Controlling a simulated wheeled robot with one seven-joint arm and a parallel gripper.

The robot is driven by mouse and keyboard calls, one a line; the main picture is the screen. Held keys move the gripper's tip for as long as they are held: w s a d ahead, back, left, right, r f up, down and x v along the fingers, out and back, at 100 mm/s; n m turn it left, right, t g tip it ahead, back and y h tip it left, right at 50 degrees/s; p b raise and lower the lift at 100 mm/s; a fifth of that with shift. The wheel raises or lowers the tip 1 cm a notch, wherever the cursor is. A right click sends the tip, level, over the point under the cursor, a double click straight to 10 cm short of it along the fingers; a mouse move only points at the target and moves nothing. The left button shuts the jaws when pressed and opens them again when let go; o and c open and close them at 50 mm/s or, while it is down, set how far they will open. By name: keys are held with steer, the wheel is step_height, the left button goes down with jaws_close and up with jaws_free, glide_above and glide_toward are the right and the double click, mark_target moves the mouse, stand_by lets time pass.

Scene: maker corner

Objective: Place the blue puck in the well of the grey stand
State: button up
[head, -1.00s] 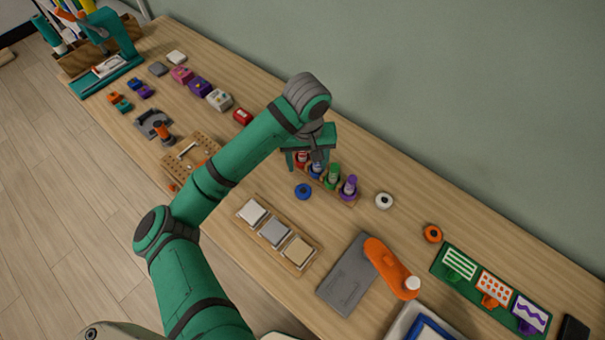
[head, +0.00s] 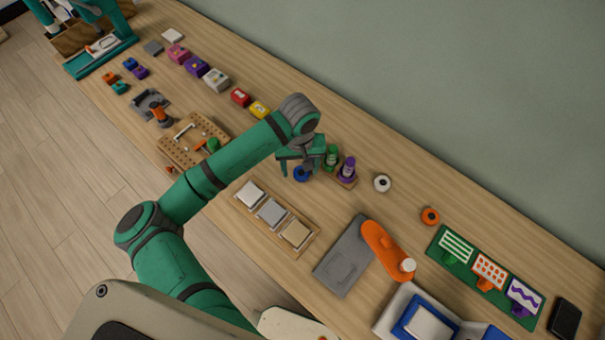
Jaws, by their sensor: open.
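The blue puck (head: 302,175) lies on the wooden bench near the middle of the head view, a ring-like disc with a dark centre. My gripper (head: 303,168) is open above it, with its green fingers spread to either side and partly covering it. I cannot tell the gap in height between them. Two grey things could be the grey stand: a small grey holder (head: 147,101) at the left, by an orange-handled piece, and a flat grey base (head: 342,262) with an orange arm (head: 385,248). A well is not clear in either.
Green and purple bottles (head: 348,168) stand in a rack right behind my gripper. A white puck (head: 382,183) and an orange puck (head: 430,216) lie to the right. A wooden tray (head: 300,250) with several tiles lies in front, and a pegboard (head: 181,153) at left.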

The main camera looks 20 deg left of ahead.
steer(key=shift+w+d+f, duration=0.1)
steer(key=shift+f, duration=0.6)
steer(key=shift+d, duration=0.15)
steer(key=c, duration=1.1)
steer(key=shift+a, duration=0.25)
steer(key=shift+c, duration=0.7)
